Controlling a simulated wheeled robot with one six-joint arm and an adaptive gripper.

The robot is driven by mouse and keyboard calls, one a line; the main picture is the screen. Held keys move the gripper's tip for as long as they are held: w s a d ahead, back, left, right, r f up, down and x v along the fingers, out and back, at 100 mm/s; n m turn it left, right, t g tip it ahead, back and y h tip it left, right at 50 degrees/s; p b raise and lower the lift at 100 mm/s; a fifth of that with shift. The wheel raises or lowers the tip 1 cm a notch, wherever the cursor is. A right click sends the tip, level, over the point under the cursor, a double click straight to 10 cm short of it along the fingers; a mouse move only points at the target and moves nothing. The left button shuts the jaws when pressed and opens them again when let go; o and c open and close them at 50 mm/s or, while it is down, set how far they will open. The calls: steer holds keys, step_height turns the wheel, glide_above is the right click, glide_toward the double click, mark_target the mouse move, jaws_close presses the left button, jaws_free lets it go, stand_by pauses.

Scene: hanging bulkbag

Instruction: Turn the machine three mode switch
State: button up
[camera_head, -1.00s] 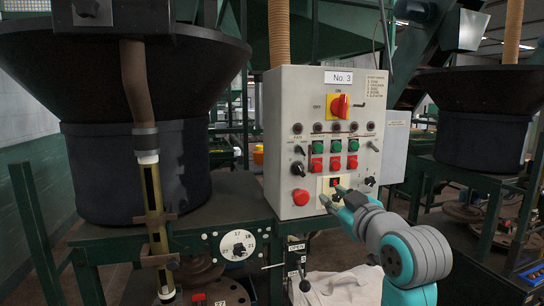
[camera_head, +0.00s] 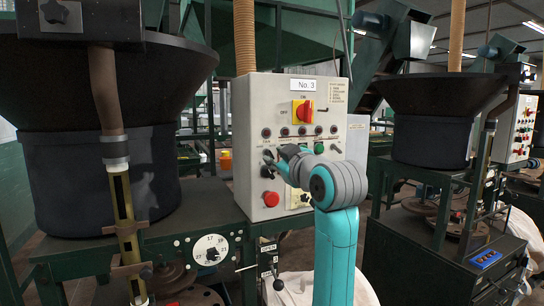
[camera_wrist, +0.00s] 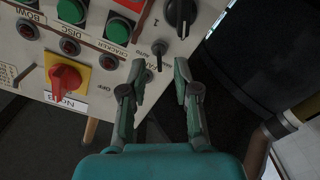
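The grey control box (camera_head: 241,120) labelled No. 3 stands in the middle of the head view. In the wrist view it appears upside down. A small metal toggle switch (camera_wrist: 158,50) marked AUTO is there, with a black rotary knob (camera_wrist: 181,16) beside it. The knob (camera_head: 267,171) also shows at the box's left side in the head view. My gripper (camera_wrist: 160,66) is open and empty, with its fingers on either side of the toggle in the picture. Whether they touch it, I cannot tell. In the head view my gripper (camera_head: 272,157) is in front of the box's left half.
A red and yellow main switch (camera_head: 303,111) and a red stop button (camera_head: 271,199) are on the same panel. A black hopper (camera_head: 110,60) stands left. Another machine with a hopper (camera_head: 430,90) stands right. A numbered dial (camera_head: 210,250) sits below left.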

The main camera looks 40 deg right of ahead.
mark_target(269, 154)
steer(key=shift+x, duration=1.45)
jaws_close()
steer(key=shift+m, duration=0.4)
steer(key=m, duration=0.5)
steer(key=shift+m, duration=0.3)
steer(key=m, duration=0.5)
steer(key=shift+d, duration=0.1)
steer(key=shift+m, duration=0.4)
